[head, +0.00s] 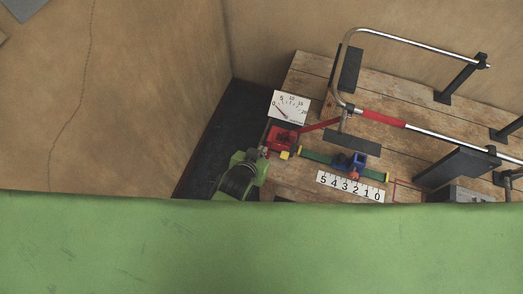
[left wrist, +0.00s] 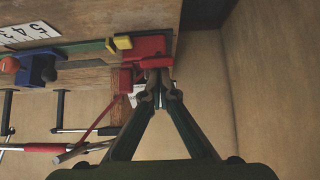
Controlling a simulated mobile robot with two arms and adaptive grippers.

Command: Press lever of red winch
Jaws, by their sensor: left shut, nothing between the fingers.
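The red winch (head: 283,138) sits at the left end of the wooden bench in the head view. It also shows at the top centre of the left wrist view (left wrist: 150,46). A thin red lever (head: 320,125) slants out from it to the upper right; in the wrist view this lever (left wrist: 97,122) runs down to the left to a grey crossbar. My left gripper (head: 264,150) is shut and empty, its tips close beside the winch. In the wrist view the gripper tips (left wrist: 161,88) overlap the winch's lower edge; I cannot tell whether they touch. My right gripper is not in view.
A blue carriage (head: 358,162) sits on a green rail (head: 318,157) with yellow end blocks, above a number strip (head: 350,187). A dial card (head: 289,107) stands behind the winch. A metal tube frame (head: 415,45) on black brackets spans the bench. A dark strip of floor lies left.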

